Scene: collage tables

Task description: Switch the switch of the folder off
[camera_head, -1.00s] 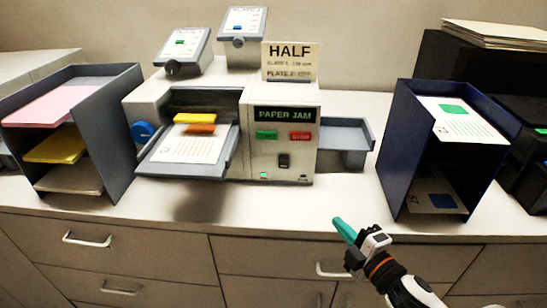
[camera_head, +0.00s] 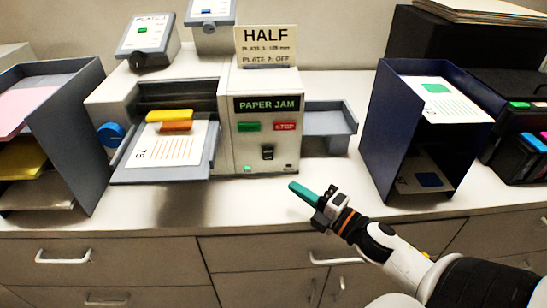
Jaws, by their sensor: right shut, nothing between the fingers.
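The folder (camera_head: 226,162) is a pale grey machine on the counter with a "PAPER JAM" display (camera_head: 266,104). Its black rocker switch (camera_head: 267,152) is on the front panel, below a green button (camera_head: 249,127) and a red STOP button (camera_head: 285,126). A small green light (camera_head: 248,168) glows at the lower left of the panel. My right gripper (camera_head: 295,188) is shut and empty, its teal fingers pointing up and left, in front of the folder and below and right of the switch, apart from it. My left gripper is out of view.
A sheet lies on the folder's front tray (camera_head: 122,175). A dark blue shelf (camera_head: 378,135) stands right, a grey shelf (camera_head: 75,150) left. A "HALF" sign (camera_head: 266,45) stands on the folder. The counter strip before the folder is clear.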

